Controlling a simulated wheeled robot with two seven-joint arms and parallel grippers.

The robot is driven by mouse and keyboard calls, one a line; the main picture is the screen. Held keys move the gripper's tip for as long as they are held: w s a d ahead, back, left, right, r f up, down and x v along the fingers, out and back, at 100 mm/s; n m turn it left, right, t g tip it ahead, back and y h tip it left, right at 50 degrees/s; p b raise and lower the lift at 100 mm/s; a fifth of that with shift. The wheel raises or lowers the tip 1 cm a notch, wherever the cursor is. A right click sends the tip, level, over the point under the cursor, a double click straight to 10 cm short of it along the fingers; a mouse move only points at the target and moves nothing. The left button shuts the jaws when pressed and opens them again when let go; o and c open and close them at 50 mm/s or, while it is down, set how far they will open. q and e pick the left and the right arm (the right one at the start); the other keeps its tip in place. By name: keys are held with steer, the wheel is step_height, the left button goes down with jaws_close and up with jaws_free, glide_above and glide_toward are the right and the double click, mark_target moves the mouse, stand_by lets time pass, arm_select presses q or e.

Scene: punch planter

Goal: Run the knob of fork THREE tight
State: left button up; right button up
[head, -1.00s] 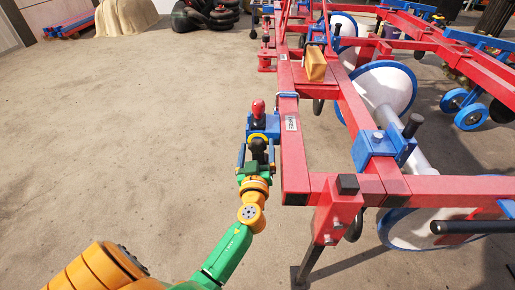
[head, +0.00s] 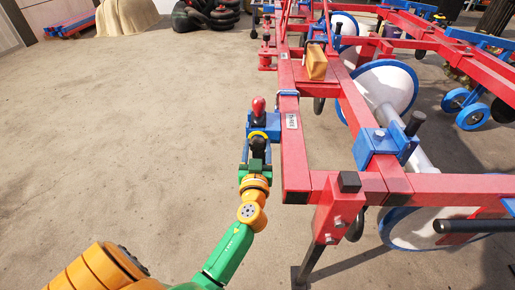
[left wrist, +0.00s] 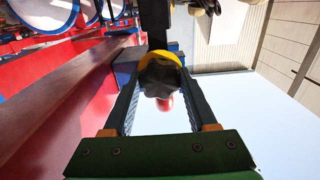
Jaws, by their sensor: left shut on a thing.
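The fork marked THREE by a white plate (head: 291,121) is a blue block (head: 262,122) on the left side of the red frame. A red ball-topped lever (head: 258,105) stands on it. Its dark lobed knob (head: 258,142) faces me, with a yellow ring behind it. My left gripper (head: 257,150) is shut on the knob, one finger on each side. In the left wrist view the knob (left wrist: 160,78) sits between the fingertips of my left gripper (left wrist: 162,75), with the yellow ring (left wrist: 168,57) beyond. My right gripper is not in view.
The red frame beam (head: 294,160) runs close along the right of my left gripper. A blue clamp (head: 378,148), white discs and a wooden block (head: 316,62) are farther right. Another red lever (head: 266,42) stands beyond. The floor to the left is clear.

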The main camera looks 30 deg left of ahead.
arm_select(q)
steer(key=shift+f+m, duration=0.15)
steer(key=shift+m, duration=0.75)
steer(key=m, duration=0.2)
steer(key=shift+m, duration=0.4)
steer(key=m, duration=0.4)
steer(key=shift+m, duration=0.5)
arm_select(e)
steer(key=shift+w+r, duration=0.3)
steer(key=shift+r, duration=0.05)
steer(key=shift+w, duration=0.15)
arm_select(q)
steer(key=o, duration=1.4)
steer(key=shift+c, duration=0.2)
